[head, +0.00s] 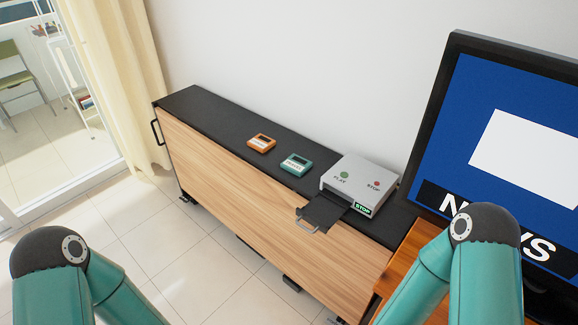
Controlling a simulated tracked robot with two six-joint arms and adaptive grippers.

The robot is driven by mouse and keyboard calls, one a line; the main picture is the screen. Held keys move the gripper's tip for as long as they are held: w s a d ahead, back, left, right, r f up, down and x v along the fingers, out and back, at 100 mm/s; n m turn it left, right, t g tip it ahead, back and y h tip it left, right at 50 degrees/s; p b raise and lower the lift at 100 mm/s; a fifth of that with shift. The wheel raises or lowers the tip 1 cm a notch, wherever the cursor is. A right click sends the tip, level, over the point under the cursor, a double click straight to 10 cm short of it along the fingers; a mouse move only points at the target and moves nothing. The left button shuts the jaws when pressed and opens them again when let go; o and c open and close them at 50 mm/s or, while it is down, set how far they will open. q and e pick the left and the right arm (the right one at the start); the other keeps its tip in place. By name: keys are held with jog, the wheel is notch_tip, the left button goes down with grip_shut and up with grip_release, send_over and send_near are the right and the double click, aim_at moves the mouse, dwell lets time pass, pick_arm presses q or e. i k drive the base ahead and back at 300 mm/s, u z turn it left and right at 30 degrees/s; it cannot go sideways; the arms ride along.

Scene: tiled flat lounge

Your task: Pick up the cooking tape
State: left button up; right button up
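Two small tapes lie flat on the black top of a long low cabinet in the head view. One is orange (262,143) and the other, to its right, is teal (295,164). Their labels are too small to read, so I cannot tell which is the cooking tape. A grey player (359,181) stands right of them, with PLAY and STOP buttons and a lit green STOP sign. Its black tray (324,211) sticks out over the cabinet's front edge and looks empty. Both my arms show only as bent teal links at the bottom corners. Neither gripper shows.
The cabinet (240,185) has a wood front and stands against a white wall. A large television (500,150) showing NEWS is on a wooden stand at the right. A curtain (115,80) and glass door are at the left. Tiled floor (190,260) before the cabinet is clear.

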aim_at(261, 143)
jog(key=u, duration=0.15)
jog(key=i, duration=0.45)
jog(key=u, duration=0.75)
jog(key=i, duration=1.7)
jog(key=z, duration=0.3)
